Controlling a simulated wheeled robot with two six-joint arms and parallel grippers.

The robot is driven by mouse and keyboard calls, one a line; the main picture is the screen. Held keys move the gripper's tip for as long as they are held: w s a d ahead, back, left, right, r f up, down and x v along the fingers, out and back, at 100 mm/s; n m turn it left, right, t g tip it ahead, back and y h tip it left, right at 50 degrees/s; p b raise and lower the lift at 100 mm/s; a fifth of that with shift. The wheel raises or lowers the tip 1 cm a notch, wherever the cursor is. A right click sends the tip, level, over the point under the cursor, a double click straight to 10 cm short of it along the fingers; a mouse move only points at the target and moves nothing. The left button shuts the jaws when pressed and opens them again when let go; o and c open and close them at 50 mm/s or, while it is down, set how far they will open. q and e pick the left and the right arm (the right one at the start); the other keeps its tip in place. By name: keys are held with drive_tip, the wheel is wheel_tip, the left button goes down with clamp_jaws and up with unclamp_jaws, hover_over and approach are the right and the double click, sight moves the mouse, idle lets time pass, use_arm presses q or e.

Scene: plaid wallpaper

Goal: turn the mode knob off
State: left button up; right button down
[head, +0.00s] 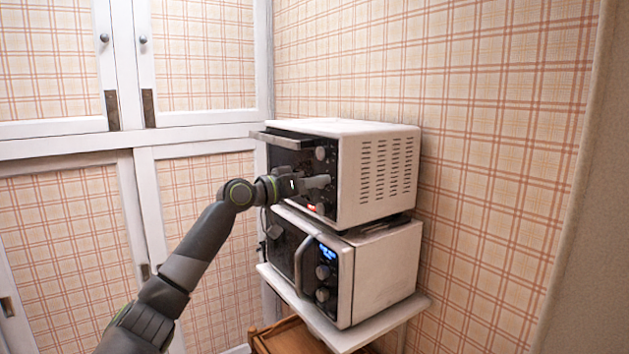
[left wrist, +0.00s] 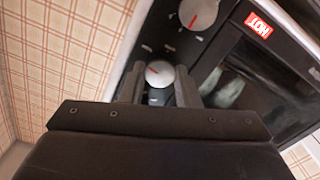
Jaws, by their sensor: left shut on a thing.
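A white toaster oven (head: 376,175) with a dark control panel and a column of round knobs stands on a microwave. My left gripper (head: 322,181) reaches the panel and covers its middle part. In the left wrist view, my gripper's fingers (left wrist: 160,85) are shut on a light grey knob (left wrist: 160,73) with a red pointer line. A second knob with a red line (left wrist: 198,12) sits beyond it. In the head view, an upper knob (head: 320,153) and a lower knob (head: 320,208) show above and below the gripper. I cannot read which knob is the mode knob.
A microwave (head: 385,270) with a lit blue display is under the oven, on a white shelf (head: 375,335). A red HOT label (left wrist: 258,25) is near the second knob. White-framed cupboards (head: 135,150) stand left.

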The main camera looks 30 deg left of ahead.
use_arm(q)
drive_tip(key=shift+f+n+p, duration=0.1)
drive_tip(key=shift+n+p, duration=5.8)
drive_tip(key=shift+n, duration=4.2)
drive_tip(key=o, duration=1)
drive_tip(key=shift+c, duration=0.2)
drive_tip(key=shift+s+a, duration=0.1)
